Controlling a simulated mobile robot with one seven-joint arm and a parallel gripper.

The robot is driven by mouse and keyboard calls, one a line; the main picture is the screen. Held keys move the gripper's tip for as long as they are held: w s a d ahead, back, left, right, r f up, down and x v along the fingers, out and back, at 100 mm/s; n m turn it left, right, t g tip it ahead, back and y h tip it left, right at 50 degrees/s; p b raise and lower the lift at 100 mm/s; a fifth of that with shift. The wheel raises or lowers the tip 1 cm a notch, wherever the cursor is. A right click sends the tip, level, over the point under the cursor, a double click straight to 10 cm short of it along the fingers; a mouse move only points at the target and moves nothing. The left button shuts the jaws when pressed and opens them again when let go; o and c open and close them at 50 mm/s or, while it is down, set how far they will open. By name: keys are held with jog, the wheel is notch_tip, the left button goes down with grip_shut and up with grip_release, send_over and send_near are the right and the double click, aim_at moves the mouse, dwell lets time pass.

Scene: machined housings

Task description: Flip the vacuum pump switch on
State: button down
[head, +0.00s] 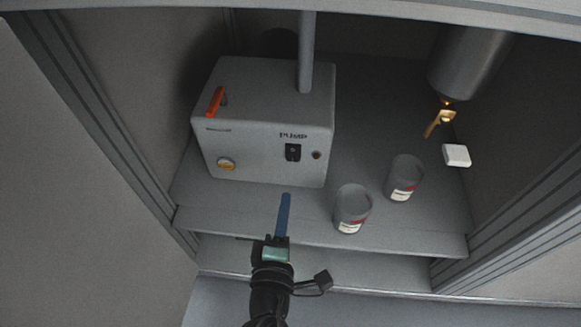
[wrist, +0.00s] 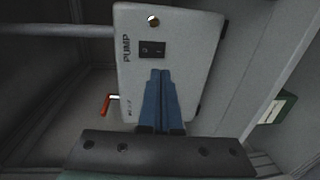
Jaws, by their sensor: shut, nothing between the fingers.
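The vacuum pump is a light grey box (head: 263,120) labelled PUMP, standing on a shelf inside a cabinet. Its black rocker switch (head: 293,152) is on the front face, below the label. The switch also shows in the wrist view (wrist: 152,49), just beyond the fingertips. I cannot tell which way the rocker is tipped. My gripper (head: 286,197) is shut and empty, its blue fingers together, in front of and below the switch. In the wrist view the fingers (wrist: 160,72) point at the pump face, with their tips apart from the switch in the picture.
Two grey cans (head: 352,209) (head: 404,178) stand on the shelf to the right. A brass valve lever (head: 439,122) hangs under a metal cylinder (head: 466,62), near a white block (head: 456,155). The pump has a red handle (head: 216,101) and a gauge (head: 226,164). Cabinet walls flank both sides.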

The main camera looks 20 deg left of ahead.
aim_at(292, 159)
jog(key=x, duration=0.9)
jog(key=shift+w+a+p, duration=0.1)
jog(key=shift+w+p, duration=0.2)
jog(key=shift+w, duration=0.05)
jog(key=shift+w+b, duration=0.15)
jog(key=shift+b, duration=0.65)
jog(key=shift+f, duration=0.1)
